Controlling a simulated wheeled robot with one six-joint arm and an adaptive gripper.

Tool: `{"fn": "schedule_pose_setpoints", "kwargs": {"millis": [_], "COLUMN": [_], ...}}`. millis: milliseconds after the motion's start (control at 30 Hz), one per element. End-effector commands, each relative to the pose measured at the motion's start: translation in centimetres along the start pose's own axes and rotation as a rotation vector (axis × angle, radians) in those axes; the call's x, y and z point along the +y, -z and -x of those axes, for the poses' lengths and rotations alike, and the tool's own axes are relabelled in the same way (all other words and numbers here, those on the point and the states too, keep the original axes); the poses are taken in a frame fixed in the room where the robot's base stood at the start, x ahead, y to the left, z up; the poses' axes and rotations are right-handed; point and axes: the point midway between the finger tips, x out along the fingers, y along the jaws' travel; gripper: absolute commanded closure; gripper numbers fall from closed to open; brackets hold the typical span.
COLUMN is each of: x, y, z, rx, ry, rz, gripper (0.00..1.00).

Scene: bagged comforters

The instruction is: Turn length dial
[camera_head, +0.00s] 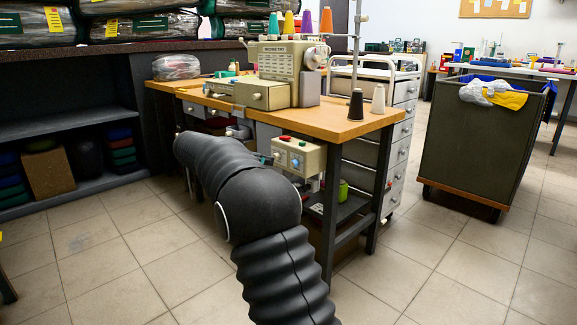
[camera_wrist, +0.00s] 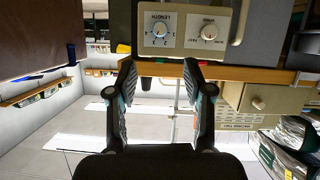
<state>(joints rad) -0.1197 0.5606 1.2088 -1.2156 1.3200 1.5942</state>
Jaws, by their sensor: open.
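A control box (camera_head: 300,155) hangs under the front edge of the wooden work table and has two dials. In the wrist view, which looks upside down, its pale panel shows the length dial (camera_wrist: 160,29), round and white with marks around it. A second, smaller dial (camera_wrist: 208,32) sits to its right there. My gripper (camera_wrist: 160,72) is open and empty. Its two black fingers point at the panel, roughly in line with the length dial, and appear apart from it. In the head view my arm hides most of the gripper beside the box.
A sewing machine (camera_head: 283,70) with thread cones stands on the work table (camera_head: 345,126). A metal drawer unit (camera_head: 402,127) stands behind it. A dark wheeled bin (camera_head: 478,145) is at the right. Shelves (camera_head: 60,125) line the left. The tiled floor in front is open.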

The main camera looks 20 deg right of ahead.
Motion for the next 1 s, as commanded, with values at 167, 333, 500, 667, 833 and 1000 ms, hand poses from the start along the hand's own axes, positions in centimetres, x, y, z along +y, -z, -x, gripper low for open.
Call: {"fn": "schedule_pose_setpoints", "kwargs": {"millis": [167,333,500,667,833,1000], "x": [0.1,0.1,0.1,0.1,0.0,0.0], "y": [0.0,-0.1,-0.1,0.0,-0.1,-0.1], "z": [-3.2,-6.4,-9.3,-11.2,-12.2,-12.4], "rx": [-0.001,-0.002,-0.003,-0.002,-0.002,-0.002], "ry": [-0.002,-0.002,-0.002,-0.001,0.000,0.001], "rz": [0.001,0.002,0.002,0.001,0.002,0.002], "gripper": [0.49,0.49,0.49,0.49,0.49,0.49]}}
